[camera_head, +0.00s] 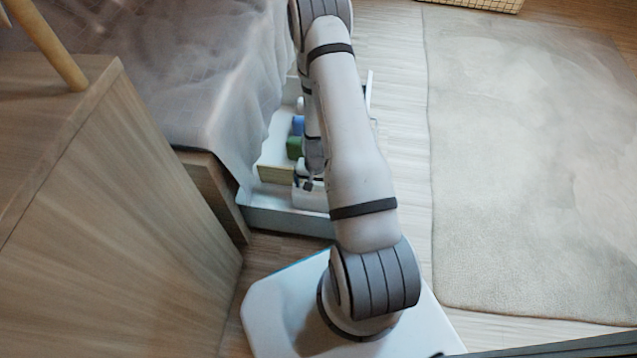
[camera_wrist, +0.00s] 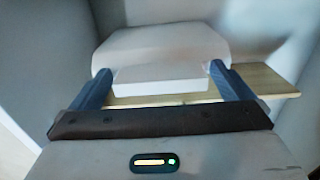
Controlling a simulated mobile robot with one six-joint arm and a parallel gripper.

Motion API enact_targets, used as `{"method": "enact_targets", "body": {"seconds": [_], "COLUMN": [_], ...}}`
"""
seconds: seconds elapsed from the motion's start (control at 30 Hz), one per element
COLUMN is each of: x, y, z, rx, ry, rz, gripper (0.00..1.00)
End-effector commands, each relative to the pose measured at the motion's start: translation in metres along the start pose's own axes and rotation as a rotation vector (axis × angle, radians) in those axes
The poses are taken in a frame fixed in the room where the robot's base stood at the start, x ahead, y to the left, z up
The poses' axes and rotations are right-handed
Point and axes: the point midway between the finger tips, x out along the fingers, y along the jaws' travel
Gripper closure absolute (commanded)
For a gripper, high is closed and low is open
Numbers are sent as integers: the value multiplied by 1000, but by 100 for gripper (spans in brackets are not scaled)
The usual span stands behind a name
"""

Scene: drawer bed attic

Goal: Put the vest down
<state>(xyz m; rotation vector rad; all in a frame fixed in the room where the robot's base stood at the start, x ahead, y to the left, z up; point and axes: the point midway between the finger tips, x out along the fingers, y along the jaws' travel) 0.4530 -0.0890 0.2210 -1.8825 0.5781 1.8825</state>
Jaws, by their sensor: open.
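A pale white block with a rounded white shape behind it (camera_wrist: 160,45) lies between and beyond my fingertips in the wrist view. It may be the folded vest, but I cannot tell for sure. My gripper (camera_wrist: 160,72) is open, with one finger at each side of the white block. I cannot tell whether the fingers touch it. In the head view my gripper (camera_head: 308,184) is low inside the open drawer (camera_head: 285,218), over a white thing at its near end. My arm hides part of the drawer.
A light wooden divider (camera_wrist: 268,80) runs beneath the fingers. Green (camera_head: 294,147) and blue (camera_head: 298,125) things lie further back in the drawer. The draped bed (camera_head: 215,75) and a wooden cabinet (camera_head: 120,210) stand left. A pale rug (camera_head: 530,160) lies clear on the right.

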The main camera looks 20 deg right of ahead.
Motion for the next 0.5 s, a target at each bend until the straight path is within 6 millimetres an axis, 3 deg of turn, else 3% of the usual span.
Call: {"method": "enact_targets", "body": {"seconds": [0.27,0.5], "x": [-22,-57], "y": [0,0], "z": [0,0], "rx": [-1,-2], "ry": [0,0], "rz": [0,0], "gripper": [0,0]}}
